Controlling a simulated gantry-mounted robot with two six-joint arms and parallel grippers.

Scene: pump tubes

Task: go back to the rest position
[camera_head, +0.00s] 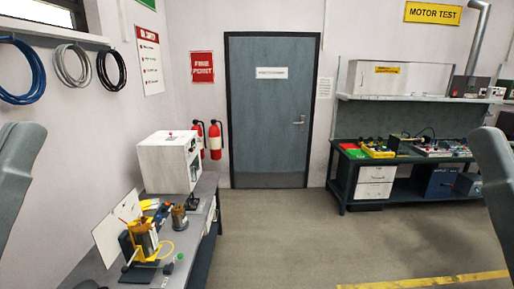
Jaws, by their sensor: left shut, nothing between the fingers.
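Only a small dark sliver of my left gripper (88,285) shows at the bottom edge, in front of the left workbench (190,262). It is shut with nothing in it, and most of it is cut off by the frame. My right gripper is not in view. Grey links of my arms rise at the far left and far right edges. On the left bench stands a yellow and dark pump-like device (143,240) with a thin yellow tube beside it.
A white cabinet box (165,163) and a small metal canister (179,218) stand on the left bench. Red extinguishers (215,140) hang beside the grey door (268,120). A second bench (345,185) with trays and equipment stands at right. The middle floor is clear.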

